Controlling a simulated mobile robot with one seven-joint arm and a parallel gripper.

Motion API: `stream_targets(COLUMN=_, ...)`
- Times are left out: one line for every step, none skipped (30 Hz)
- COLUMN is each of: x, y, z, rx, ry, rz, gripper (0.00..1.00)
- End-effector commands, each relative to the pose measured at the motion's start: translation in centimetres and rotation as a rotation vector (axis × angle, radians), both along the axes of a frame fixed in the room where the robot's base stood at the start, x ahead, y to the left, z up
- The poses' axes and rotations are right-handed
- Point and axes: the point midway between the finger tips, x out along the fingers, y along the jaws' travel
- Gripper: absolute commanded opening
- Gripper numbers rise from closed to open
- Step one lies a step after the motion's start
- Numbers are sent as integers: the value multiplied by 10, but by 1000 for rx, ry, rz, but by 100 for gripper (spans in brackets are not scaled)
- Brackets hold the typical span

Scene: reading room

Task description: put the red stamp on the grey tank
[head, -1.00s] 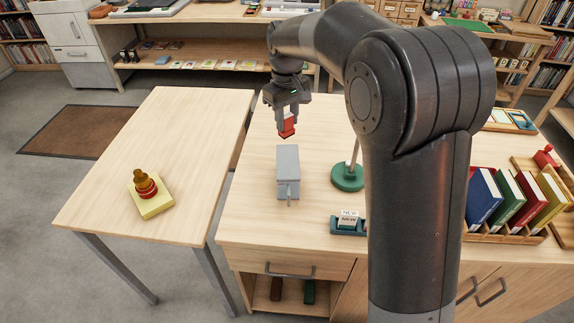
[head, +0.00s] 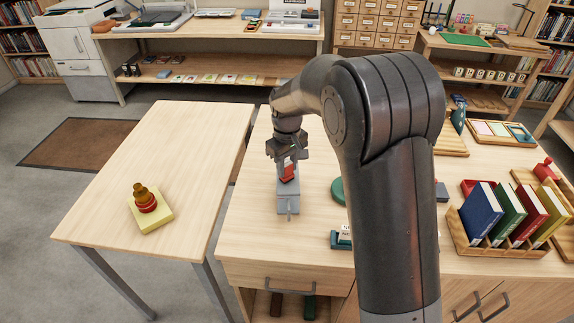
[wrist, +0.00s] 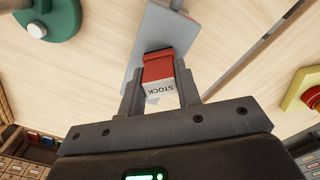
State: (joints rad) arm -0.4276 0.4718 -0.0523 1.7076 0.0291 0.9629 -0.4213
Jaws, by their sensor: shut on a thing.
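The red stamp (head: 288,174) is held between the fingers of my gripper (head: 287,168). In the wrist view my gripper (wrist: 160,95) is shut on the stamp (wrist: 158,68), whose white part reads STOCK. The grey tank (head: 288,203), a small box with a thin rod at its near end, stands on the wooden cabinet top. The stamp overlaps the far part of the tank in the head view. The tank (wrist: 170,28) also shows behind the stamp in the wrist view. I cannot tell whether stamp and tank touch.
A green round base (head: 337,190) stands close right of the tank, partly hidden by my arm. A rack of books (head: 500,242) is at the right. The separate left table (head: 190,150) bears a yellow block (head: 150,214) with a red and brown piece on it.

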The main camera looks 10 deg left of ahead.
Motion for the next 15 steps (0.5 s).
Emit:
stream_targets(x=0, y=0, z=0, rx=0, ry=0, rz=0, gripper=7)
stream_targets(x=0, y=0, z=0, rx=0, ry=0, rz=0, gripper=7)
stream_targets(x=0, y=0, z=0, rx=0, ry=0, rz=0, gripper=7)
stream_targets(x=0, y=0, z=-1, rx=0, ry=0, rz=0, gripper=7)
stream_targets(x=0, y=0, z=-2, rx=0, ry=1, rz=0, gripper=7)
stream_targets(x=0, y=0, z=-3, rx=0, ry=1, rz=0, gripper=31)
stream_targets(x=0, y=0, z=-3, rx=0, ry=0, rz=0, gripper=34)
stream_targets(x=0, y=0, z=-2, rx=0, ry=0, rz=0, gripper=36)
stream_targets(x=0, y=0, z=-2, rx=0, ry=0, rz=0, gripper=39)
stream_targets(x=0, y=0, z=-2, rx=0, ry=0, rz=0, gripper=42)
stream_targets(x=0, y=0, z=-2, rx=0, ry=0, rz=0, gripper=44)
stream_targets(x=0, y=0, z=-2, rx=0, ry=0, rz=0, gripper=48)
stream_targets(x=0, y=0, z=-2, rx=0, ry=0, rz=0, gripper=50)
stream_targets(x=0, y=0, z=-2, rx=0, ry=0, rz=0, gripper=52)
stream_targets(x=0, y=0, z=-2, rx=0, ry=0, rz=0, gripper=52)
